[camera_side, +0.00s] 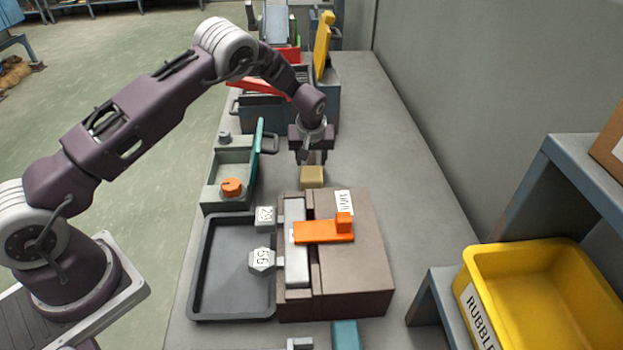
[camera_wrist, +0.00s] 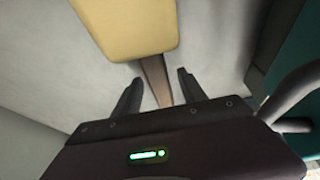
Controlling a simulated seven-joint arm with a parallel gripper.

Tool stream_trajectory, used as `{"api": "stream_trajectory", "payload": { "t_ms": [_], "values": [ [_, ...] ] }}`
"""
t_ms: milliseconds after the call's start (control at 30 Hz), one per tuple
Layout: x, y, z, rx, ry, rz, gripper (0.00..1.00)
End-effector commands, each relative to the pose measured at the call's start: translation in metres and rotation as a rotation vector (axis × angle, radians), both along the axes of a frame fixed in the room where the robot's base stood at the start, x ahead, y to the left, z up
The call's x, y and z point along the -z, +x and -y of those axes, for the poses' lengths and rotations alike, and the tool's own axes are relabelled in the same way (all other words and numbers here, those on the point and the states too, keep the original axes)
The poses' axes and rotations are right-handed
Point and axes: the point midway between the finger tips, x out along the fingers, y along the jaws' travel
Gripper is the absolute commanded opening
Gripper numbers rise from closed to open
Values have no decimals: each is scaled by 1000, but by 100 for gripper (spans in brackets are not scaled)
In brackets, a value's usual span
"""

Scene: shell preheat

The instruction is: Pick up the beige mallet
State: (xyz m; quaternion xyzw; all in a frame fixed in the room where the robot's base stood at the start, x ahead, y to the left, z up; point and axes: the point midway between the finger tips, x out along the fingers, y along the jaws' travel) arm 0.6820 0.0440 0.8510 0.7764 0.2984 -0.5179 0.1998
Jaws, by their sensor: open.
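The beige mallet's head (camera_side: 312,177) is a yellowish block on the grey bench, behind the brown box, in the side view. In the wrist view the head (camera_wrist: 128,28) is at the top and its brown handle (camera_wrist: 156,82) runs down between my fingers. My gripper (camera_side: 311,160) is just above and behind the head in the side view. In the wrist view my gripper (camera_wrist: 157,85) is open, with one finger on each side of the handle. The handle's lower end is hidden by the gripper body. I cannot tell whether either finger touches it.
A brown box (camera_side: 360,270) with an orange handle (camera_side: 325,231) stands in front of the mallet. A dark tray (camera_side: 235,308) and a green-lidded box (camera_side: 235,165) are to the left. A yellow bin (camera_side: 540,290) is at right. Bench space right of the mallet is clear.

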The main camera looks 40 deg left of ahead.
Motion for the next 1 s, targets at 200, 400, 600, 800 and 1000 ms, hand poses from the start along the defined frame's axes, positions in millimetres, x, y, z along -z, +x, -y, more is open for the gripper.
{"api": "stream_trajectory", "payload": {
  "t_ms": [200,400,600,800,1000],
  "values": [
    [0,0,0,1,0,0,18],
    [0,0,0,1,0,-1,0],
    [-1,0,0,1,0,-1,0],
    [-1,0,0,1,0,-1,0],
    [-1,0,1,1,0,0,0]
  ]
}}
